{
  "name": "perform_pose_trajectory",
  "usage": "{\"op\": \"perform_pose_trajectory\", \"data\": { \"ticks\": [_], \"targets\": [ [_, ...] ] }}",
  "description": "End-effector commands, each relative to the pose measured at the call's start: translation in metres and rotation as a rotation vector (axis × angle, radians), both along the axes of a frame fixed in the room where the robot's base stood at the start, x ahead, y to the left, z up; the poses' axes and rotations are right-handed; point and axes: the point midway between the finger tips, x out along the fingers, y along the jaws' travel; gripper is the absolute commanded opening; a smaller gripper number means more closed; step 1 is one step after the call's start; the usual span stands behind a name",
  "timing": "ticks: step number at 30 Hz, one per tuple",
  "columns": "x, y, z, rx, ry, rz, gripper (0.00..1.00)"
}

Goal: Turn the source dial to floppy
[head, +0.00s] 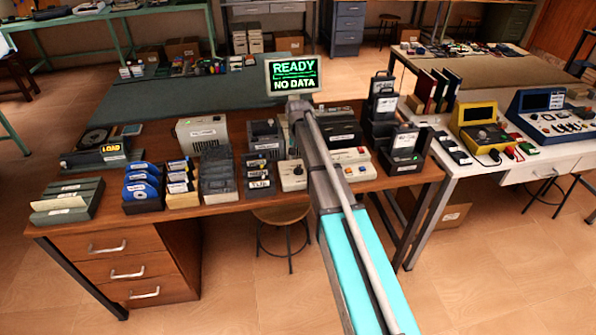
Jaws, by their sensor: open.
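A small cream box (287,184) with a round dark dial (297,170) stands at the front of the wooden desk, just left of my arm. It looks like the source dial, but its markings are too small to read, so I cannot tell its setting. A small monitor (293,75) behind it shows green text, "READY" and "NO DATA". My arm reaches up from the bottom right, past the right side of the dial box, to just below the monitor. My gripper's fingers cannot be made out; the arm hides that area.
Floppy disks (142,184) and dark cartridges (217,172) stand in racks left of the dial box. A box with coloured buttons (350,157) and dark drives (381,102) stand right of my arm. A white bench (470,183) adjoins on the right. A stool (281,213) stands under the desk.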

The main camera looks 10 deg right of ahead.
Motion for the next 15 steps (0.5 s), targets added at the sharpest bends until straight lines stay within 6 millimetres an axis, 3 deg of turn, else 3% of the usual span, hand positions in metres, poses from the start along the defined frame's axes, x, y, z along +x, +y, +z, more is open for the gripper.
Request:
{"op": "perform_pose_trajectory", "data": {
  "ticks": [15],
  "targets": [
    [0.000, -0.001, -0.041, 0.000, 0.000, -0.001, 0.56]
  ]
}}
